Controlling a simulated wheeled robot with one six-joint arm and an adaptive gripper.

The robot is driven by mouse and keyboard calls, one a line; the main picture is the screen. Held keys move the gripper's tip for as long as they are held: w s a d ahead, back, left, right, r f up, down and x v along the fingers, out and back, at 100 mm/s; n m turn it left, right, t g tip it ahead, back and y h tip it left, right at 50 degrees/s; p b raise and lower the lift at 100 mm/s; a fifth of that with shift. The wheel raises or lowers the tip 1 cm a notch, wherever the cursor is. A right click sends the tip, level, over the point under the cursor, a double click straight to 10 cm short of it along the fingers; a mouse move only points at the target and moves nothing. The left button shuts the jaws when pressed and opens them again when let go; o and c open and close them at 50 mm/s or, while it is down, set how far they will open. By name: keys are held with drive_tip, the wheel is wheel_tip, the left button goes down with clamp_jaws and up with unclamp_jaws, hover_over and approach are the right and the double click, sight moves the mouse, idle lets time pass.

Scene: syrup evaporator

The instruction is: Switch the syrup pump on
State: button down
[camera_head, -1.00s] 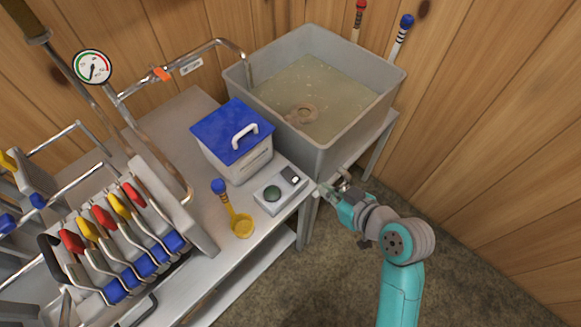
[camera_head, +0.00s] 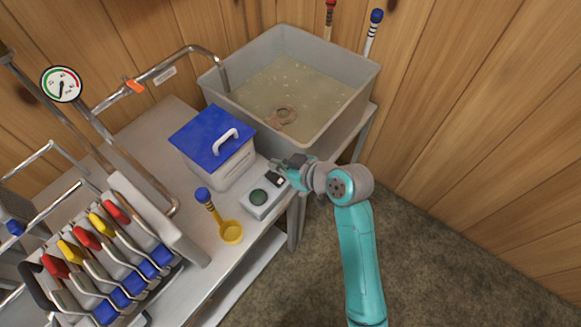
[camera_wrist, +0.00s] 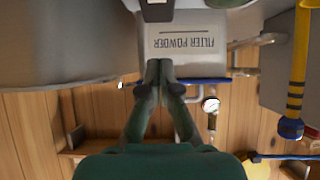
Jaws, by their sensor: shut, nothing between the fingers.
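A small grey control box (camera_head: 262,207) sits on the table's front edge. It has a round dark green disc (camera_head: 258,196) and a dark rocker switch (camera_head: 279,180) with a pale part at its right end. My gripper (camera_head: 276,165) is shut and empty, just behind the switch in the head view and partly over that end of the box. In the wrist view, my shut fingertips (camera_wrist: 160,64) point toward a dark switch (camera_wrist: 157,10) at the top edge, which is cut off. Contact with it cannot be told. The switch's exact position is unclear.
A white box with a blue lid (camera_head: 212,137) stands close behind; its FILTER POWDER label (camera_wrist: 186,42) is upside down in the wrist view. A grey basin of liquid (camera_head: 350,108) is behind my gripper.

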sight(275, 177)
drive_tip(key=shift+w+a+f, duration=0.1)
drive_tip(key=shift+a+f, duration=0.05)
drive_tip(key=shift+f, duration=0.55)
drive_tip(key=shift+w+a+f, duration=0.15)
drive_tip(key=shift+a+f, duration=0.05)
drive_tip(key=shift+f, duration=0.55)
drive_tip(key=shift+w+a+f, duration=0.1)
drive_tip(key=shift+a+f, duration=0.05)
drive_tip(key=shift+f, duration=0.55)
